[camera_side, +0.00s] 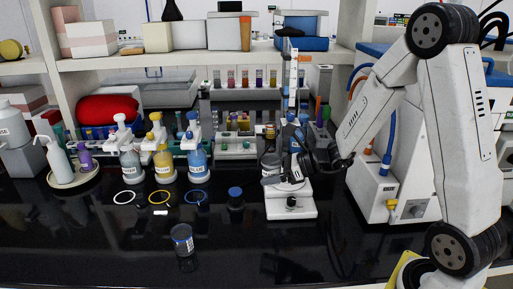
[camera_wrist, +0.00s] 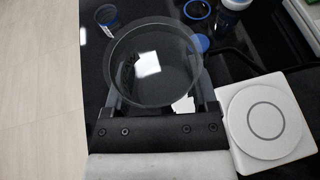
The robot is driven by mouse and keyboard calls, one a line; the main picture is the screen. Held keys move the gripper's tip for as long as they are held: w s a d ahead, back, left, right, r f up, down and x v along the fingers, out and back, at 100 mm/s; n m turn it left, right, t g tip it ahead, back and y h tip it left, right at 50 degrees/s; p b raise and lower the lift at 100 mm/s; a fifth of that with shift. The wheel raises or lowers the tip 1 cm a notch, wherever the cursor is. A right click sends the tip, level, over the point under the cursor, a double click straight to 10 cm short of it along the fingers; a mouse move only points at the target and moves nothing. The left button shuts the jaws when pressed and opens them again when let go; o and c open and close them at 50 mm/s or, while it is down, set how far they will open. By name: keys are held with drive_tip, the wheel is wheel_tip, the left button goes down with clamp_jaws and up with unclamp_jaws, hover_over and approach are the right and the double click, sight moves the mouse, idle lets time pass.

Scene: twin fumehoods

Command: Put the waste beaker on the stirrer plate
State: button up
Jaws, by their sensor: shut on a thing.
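The waste beaker (camera_wrist: 152,104) is clear round glass, seen from above between the two fingers of my gripper (camera_wrist: 153,84) in the wrist view. My gripper is shut on it. In the side view the beaker (camera_side: 270,166) shows at the left of my dark gripper (camera_side: 284,168), partly hidden by it.
A dark jar with a blue lid (camera_side: 236,197) stands left of the stirrer. Several wash bottles (camera_side: 162,160) stand behind coloured rings (camera_side: 195,197). A tall stand (camera_side: 290,80) rises behind the stirrer. The front counter is mostly clear.

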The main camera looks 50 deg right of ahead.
drive_tip(key=s+d+r+m+t+h, duration=0.2)
drive_tip(key=s+d+r+m+h, duration=0.2)
drive_tip(key=s+d, duration=0.4)
drive_tip(key=shift+d+m+h, duration=0.4)
drive_tip(key=shift+d+h, duration=0.1)
drive_tip(key=shift+d, duration=0.9)
drive_tip(key=w+d+f, duration=0.1)
drive_tip(key=w+f, duration=0.1)
drive_tip(key=w, duration=0.2)
drive_tip(key=w+d+f, duration=0.1)
drive_tip(key=w+f, duration=0.2)
drive_tip(key=w, duration=0.1)
drive_tip(key=w+d+f, duration=0.1)
drive_tip(key=w+f, duration=0.2)
drive_tip(key=w, duration=0.1)
drive_tip(key=shift+d+f, duration=0.15)
drive_tip(key=shift+d, duration=0.25)
drive_tip(key=shift+w+d+f, duration=0.15)
drive_tip(key=shift+w+f, duration=0.35)
drive_tip(key=shift+w+f, duration=0.2)
drive_tip(key=shift+f, duration=1.65)
